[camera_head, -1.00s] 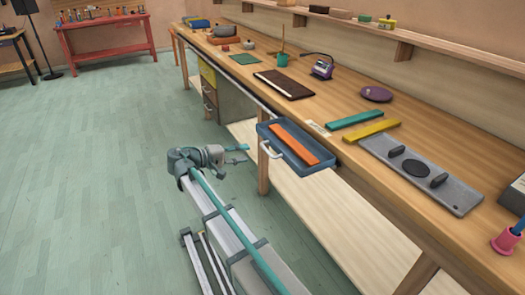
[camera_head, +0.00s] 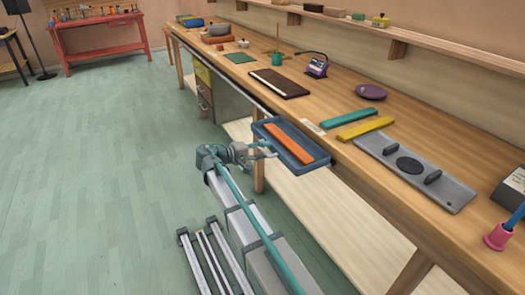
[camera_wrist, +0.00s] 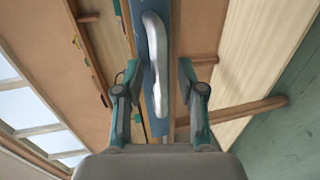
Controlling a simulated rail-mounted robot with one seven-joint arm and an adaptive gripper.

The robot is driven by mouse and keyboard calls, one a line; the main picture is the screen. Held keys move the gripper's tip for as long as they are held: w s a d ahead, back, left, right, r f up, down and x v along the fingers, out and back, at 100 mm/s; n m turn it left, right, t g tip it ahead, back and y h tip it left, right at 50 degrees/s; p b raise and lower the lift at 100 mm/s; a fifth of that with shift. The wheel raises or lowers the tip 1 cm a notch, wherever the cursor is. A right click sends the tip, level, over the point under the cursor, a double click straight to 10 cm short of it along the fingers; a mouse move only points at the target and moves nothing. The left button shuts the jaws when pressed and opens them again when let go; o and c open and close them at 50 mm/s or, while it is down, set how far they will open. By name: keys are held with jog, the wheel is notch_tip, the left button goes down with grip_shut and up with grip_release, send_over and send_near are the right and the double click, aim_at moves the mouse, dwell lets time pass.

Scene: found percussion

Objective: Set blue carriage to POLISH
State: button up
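A blue tray-like drawer (camera_head: 310,142) sticks out from the bench's front edge, with an orange bar (camera_head: 288,141) lying in it. It is the blue thing nearest my gripper; I cannot tell whether it is the carriage, and no POLISH mark is readable. My gripper (camera_head: 270,149) is at the drawer's front. In the wrist view, the pale handle (camera_wrist: 156,55) stands between my two spread fingers (camera_wrist: 160,95), with the blue front (camera_wrist: 158,118) behind it. The fingers show gaps on both sides, so my gripper is open and not holding the handle.
The wooden bench (camera_head: 345,107) carries a teal bar (camera_head: 351,119), a yellow bar (camera_head: 365,128), a small cream card (camera_head: 312,127) and a grey board (camera_head: 450,191) with black knobs. A pink cup (camera_head: 497,237) stands at the right. The floor (camera_head: 100,190) at left is clear.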

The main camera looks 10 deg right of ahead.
grip_shut()
dwell(0.3)
